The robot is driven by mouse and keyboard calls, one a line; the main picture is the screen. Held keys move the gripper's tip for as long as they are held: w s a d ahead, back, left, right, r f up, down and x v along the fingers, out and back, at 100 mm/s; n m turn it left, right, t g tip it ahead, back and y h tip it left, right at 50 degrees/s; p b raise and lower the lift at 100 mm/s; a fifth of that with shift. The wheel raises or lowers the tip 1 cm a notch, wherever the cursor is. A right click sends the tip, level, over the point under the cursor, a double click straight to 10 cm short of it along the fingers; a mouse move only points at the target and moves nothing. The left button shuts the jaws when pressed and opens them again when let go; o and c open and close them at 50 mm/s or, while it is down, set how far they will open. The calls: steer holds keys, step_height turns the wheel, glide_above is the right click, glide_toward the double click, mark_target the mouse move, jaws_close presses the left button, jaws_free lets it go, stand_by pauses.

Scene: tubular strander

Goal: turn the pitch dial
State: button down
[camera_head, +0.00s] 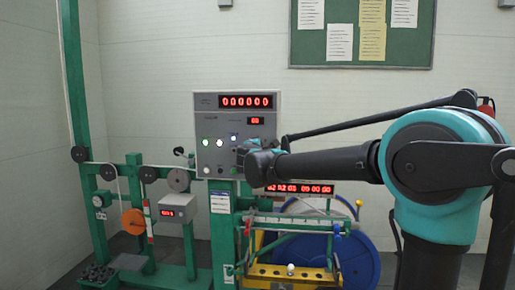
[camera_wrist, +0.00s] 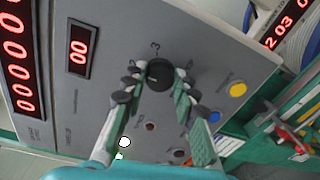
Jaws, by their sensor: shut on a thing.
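The pitch dial (camera_wrist: 159,75) is a round black knob on the grey control panel (camera_wrist: 115,50), with a small numeral printed beside it. My gripper (camera_wrist: 160,82) has one finger on each side of the dial and is shut on it. In the head view my gripper (camera_head: 258,158) is at the right side of the grey panel (camera_head: 208,160), and the dial is hidden behind it. A small red display (camera_wrist: 79,50) on the panel reads 00.
Yellow (camera_wrist: 237,89) and blue (camera_wrist: 214,117) buttons sit to the right of the dial. A larger red display (camera_head: 246,101) tops the panel and shows zeros. Below are a green frame (camera_head: 221,235) and a blue reel (camera_head: 360,262).

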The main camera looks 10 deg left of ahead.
stand_by(0.4)
steer(key=c, duration=1.2)
jaws_free()
steer(key=shift+s, duration=0.1)
steer(key=s, duration=1.1)
steer(key=shift+s+r, duration=0.3)
steer(key=shift+s, duration=0.1)
